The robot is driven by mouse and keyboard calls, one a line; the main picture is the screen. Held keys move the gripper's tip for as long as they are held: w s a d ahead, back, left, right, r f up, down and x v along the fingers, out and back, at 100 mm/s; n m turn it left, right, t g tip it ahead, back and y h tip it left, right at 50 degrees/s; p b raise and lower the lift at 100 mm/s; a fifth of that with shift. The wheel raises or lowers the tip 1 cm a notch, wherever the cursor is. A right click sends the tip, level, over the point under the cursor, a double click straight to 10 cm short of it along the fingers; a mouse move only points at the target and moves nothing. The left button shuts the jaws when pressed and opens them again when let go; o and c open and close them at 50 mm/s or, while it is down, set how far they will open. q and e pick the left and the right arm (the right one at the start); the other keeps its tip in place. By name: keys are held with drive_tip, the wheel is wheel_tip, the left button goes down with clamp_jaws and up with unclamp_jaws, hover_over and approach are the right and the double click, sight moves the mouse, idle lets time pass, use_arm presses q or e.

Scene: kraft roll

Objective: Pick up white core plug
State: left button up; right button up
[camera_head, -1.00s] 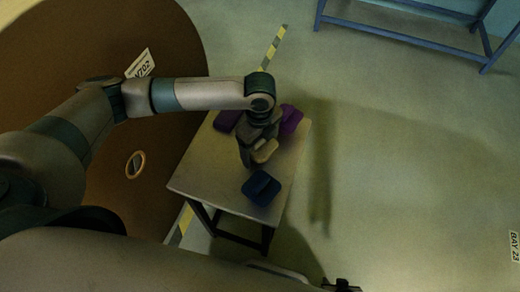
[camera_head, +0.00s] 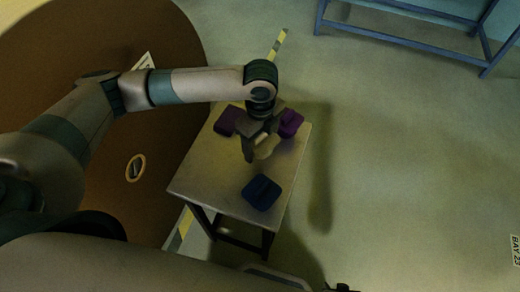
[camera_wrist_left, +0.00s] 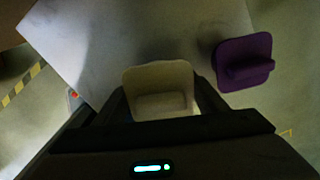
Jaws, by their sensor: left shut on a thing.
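The white core plug (camera_head: 264,147) looks cream-coloured and blocky. My left gripper (camera_head: 256,152) is shut on it over the small table; I cannot tell for certain whether it is clear of the top. In the left wrist view the plug (camera_wrist_left: 160,88) sits between the fingers, its lower part hidden by the gripper. A dark piece at the bottom edge of the head view seems to be my right gripper (camera_head: 342,288), mostly cut off, its jaws unclear.
A large brown roll (camera_head: 110,195) stands close on the left. Floor on the right is clear.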

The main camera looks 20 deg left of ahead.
use_arm(q)
drive_tip(key=s+d+r, duration=0.1)
drive_tip(key=d+r, duration=0.5)
drive_tip(key=d, duration=0.5)
drive_tip(key=shift+s+d+r+b, duration=0.2)
drive_tip(key=shift+s+r+b, duration=0.1)
drive_tip(key=shift+s+r, duration=0.05)
